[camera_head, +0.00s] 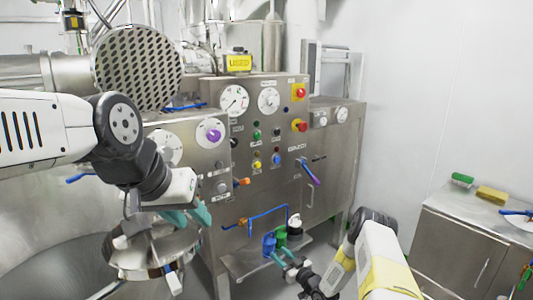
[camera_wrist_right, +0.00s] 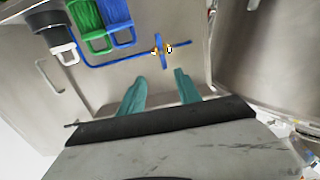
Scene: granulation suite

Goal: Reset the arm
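My left arm reaches in from the left in the head view. My left gripper (camera_head: 188,216) has teal fingertips that look apart, with nothing seen between them, above a round steel port (camera_head: 150,258). My right arm comes in from the lower right. My right gripper (camera_head: 288,262) is near the low front of the steel control cabinet (camera_head: 265,130). In the right wrist view, the right gripper (camera_wrist_right: 158,92) has its teal fingers well apart and empty. They point toward a blue pipe with a small brass-coloured valve (camera_wrist_right: 162,49), which stands beyond the fingertips.
A steel side cabinet (camera_head: 470,245) at right holds green and yellow brushes.

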